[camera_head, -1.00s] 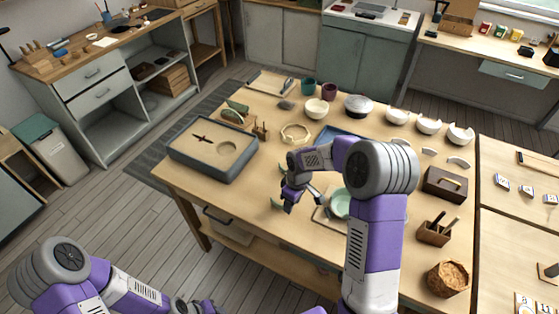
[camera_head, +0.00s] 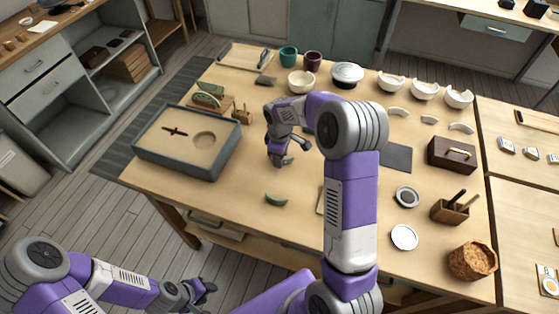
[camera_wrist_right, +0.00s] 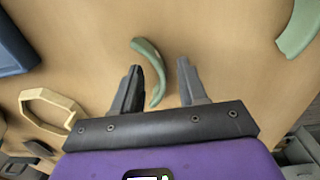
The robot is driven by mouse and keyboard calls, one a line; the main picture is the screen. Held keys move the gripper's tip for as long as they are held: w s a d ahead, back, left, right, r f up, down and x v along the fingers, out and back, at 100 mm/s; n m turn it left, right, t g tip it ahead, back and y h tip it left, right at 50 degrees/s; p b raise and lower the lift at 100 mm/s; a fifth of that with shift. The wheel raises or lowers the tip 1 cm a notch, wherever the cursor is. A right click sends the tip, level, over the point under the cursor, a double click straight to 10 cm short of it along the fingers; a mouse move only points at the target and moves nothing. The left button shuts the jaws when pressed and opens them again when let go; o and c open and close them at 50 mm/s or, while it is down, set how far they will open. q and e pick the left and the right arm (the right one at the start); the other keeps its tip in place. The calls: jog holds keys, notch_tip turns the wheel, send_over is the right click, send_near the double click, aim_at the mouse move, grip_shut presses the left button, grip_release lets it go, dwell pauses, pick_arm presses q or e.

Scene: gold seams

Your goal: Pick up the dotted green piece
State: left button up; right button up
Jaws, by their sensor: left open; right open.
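A curved green piece (camera_wrist_right: 158,68) lies on the table between the fingers of my right gripper (camera_wrist_right: 159,68) in the right wrist view, close to the left finger. The gripper is open and I see no grip on it. In the head view my right gripper (camera_head: 278,157) is over this piece (camera_head: 289,160), partly covering it. A second curved green piece (camera_head: 276,200) lies nearer the table's front edge; a green piece also shows at top right in the wrist view (camera_wrist_right: 299,27). I cannot make out dots on either. My left gripper (camera_head: 205,288) is open and empty, low in front of the table.
A grey sand tray (camera_head: 146,154) stands on the left. A holder with a green piece (camera_head: 207,100) is behind it. Cups, bowls and white shards line the back. My right arm hides part of the table.

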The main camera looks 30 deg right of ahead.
jog(key=shift+f, duration=0.5)
jog(key=shift+w+r, duration=0.1)
grip_shut()
